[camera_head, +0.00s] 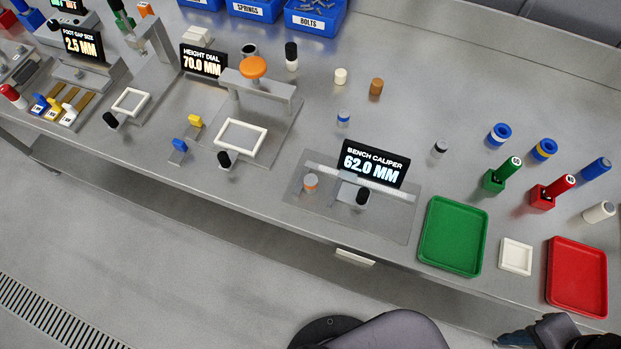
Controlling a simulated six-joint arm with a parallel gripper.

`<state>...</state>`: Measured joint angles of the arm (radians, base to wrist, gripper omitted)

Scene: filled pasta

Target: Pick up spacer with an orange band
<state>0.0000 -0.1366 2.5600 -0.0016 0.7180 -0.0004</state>
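The spacer with an orange band (311,182) is a small grey cylinder with orange near its top. It stands upright at the left of the bench caliper (386,198), left of a black-topped knob. I cannot tell whether the caliper jaws touch it. The caliper's display reads 62.0 MM.
A grey spacer with a blue band (343,118) stands behind the display (372,165). A green tray (453,236), a white square dish (515,257) and a red tray (577,277) lie to the right. Green (503,173) and red (552,191) holders stand behind them.

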